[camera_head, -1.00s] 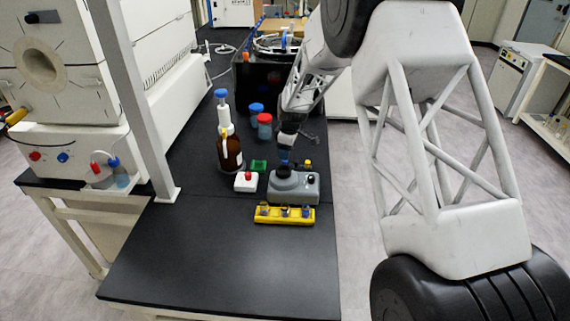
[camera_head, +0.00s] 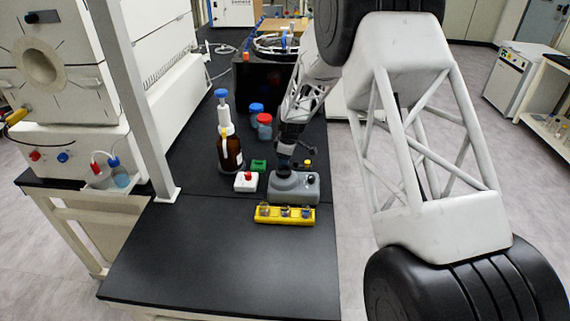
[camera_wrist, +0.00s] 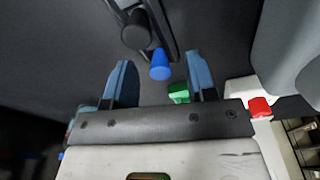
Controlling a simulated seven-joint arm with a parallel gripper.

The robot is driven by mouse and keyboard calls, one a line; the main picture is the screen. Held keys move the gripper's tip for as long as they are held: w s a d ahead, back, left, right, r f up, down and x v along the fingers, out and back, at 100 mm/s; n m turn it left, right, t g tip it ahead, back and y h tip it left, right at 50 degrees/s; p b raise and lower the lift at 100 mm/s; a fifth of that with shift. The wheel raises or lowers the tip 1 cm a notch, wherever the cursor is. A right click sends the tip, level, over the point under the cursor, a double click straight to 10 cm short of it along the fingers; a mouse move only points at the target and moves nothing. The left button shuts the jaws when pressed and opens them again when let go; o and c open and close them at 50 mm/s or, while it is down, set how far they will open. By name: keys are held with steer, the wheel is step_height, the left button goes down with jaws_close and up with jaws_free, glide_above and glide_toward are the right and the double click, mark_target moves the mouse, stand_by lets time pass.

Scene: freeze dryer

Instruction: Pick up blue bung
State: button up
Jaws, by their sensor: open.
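The blue bung (camera_wrist: 160,64) shows in the wrist view as a small blue cylinder beside a dark round part. It lies in the gap between my two fingertips as seen from the wrist; I cannot tell how far beyond them it is. My gripper (camera_wrist: 160,59) is open, with a blue-grey finger on each side and nothing held. In the head view my gripper (camera_head: 284,160) points down over the grey device (camera_head: 305,186). The bung cannot be told apart from the gripper there.
A yellow rack (camera_head: 270,221) with vials stands in front of the device. To its left are a white box with a red button (camera_head: 247,181), a green block (camera_head: 258,166) and a brown bottle (camera_head: 230,155). Red-capped (camera_head: 264,120) and blue-capped containers stand behind. The front bench is clear.

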steer(key=c, duration=0.8)
steer(key=shift+r, duration=0.1)
steer(key=shift+c, duration=0.2)
step_height(320, 180, up, 10)
stand_by(0.6)
steer(key=shift+s, duration=0.1)
steer(key=s+d+r, duration=0.1)
steer(key=s+d, duration=0.3)
steer(key=s, duration=0.8)
steer(key=s+d+r, duration=0.2)
steer(key=s+d, duration=0.2)
steer(key=s, duration=0.9)
steer(key=shift+d+r, duration=0.15)
steer(key=shift+d, duration=0.05)
